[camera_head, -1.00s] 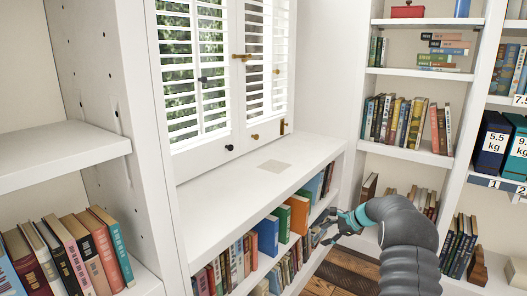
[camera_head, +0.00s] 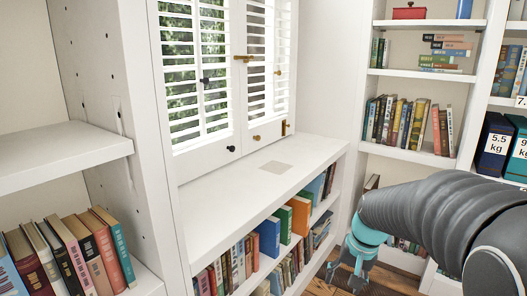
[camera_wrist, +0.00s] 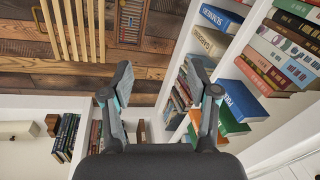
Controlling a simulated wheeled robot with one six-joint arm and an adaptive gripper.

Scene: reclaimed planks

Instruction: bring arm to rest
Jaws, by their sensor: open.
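My gripper (camera_head: 348,277) hangs low at the right of the window bench in the head view, pointing down, with my grey arm curving in from the right edge. In the wrist view my gripper (camera_wrist: 159,78) shows its two fingers spread apart with nothing between them. Behind the fingers are the plank floor (camera_wrist: 160,45) and bookshelves. No object is held.
The white window bench (camera_head: 225,205) has books on shelves below it, including a blue book (camera_head: 268,236). A tall bookcase (camera_head: 405,73) stands behind my arm. A left shelf (camera_head: 60,155) juts out near. The bench top is mostly clear.

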